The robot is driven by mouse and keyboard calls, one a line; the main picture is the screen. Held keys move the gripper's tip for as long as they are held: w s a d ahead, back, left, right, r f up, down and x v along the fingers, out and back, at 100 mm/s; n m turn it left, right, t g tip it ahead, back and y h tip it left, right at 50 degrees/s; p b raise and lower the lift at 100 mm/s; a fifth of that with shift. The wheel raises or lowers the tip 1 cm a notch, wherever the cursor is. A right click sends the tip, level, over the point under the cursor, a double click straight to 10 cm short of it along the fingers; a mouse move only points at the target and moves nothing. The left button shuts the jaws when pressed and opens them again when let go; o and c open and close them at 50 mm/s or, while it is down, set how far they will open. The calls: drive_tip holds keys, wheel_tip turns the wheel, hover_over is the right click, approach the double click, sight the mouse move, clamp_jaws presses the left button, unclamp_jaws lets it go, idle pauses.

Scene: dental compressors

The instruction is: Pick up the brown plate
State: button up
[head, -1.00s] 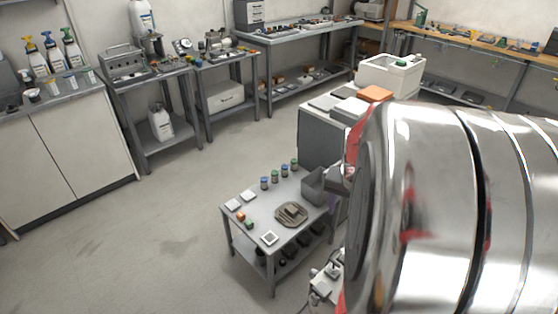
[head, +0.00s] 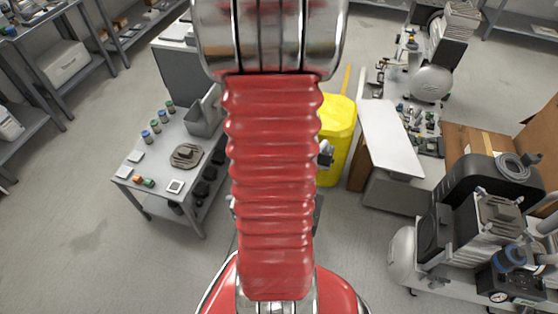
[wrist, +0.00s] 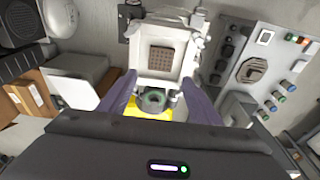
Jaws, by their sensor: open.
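A brownish eight-sided plate (head: 186,155) with a smaller block on it lies on a grey side table (head: 160,178), left of my arm in the head view. The same plate shows at the right in the wrist view (wrist: 252,70). A square brown, dotted plate (wrist: 161,58) sits in a white frame (wrist: 160,36) near the top middle of the wrist view; my arm appears to hide it in the head view. My gripper (wrist: 157,84) is open, its purple fingers apart below the frame with nothing seen held. The head view does not show its fingers.
Several small jars (head: 157,127), white tiles (head: 134,157) and a grey bin (head: 204,112) share the side table. A yellow bin (head: 337,130) stands right of my arm. Compressors (head: 495,215) crowd the right. Open floor (head: 80,215) lies at the left.

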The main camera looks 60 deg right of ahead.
drive_tip(key=shift+w+d+f, duration=0.1)
drive_tip(key=shift+d+f, duration=0.1)
drive_tip(key=shift+f, duration=1.1)
drive_tip(key=shift+s+d+f, duration=0.1)
drive_tip(key=shift+d+f, duration=0.1)
drive_tip(key=shift+f, duration=1.15)
drive_tip(key=shift+w+d+f, duration=0.1)
drive_tip(key=shift+d+f, duration=0.1)
drive_tip(key=shift+f, duration=1.1)
drive_tip(key=shift+w+d+f, duration=0.1)
drive_tip(key=shift+d+f, duration=0.1)
drive_tip(key=shift+f, duration=1.1)
drive_tip(key=shift+w+d+f, duration=0.1)
drive_tip(key=shift+d+f, duration=0.05)
drive_tip(key=shift+f, duration=1.1)
drive_tip(key=c, duration=0.9)
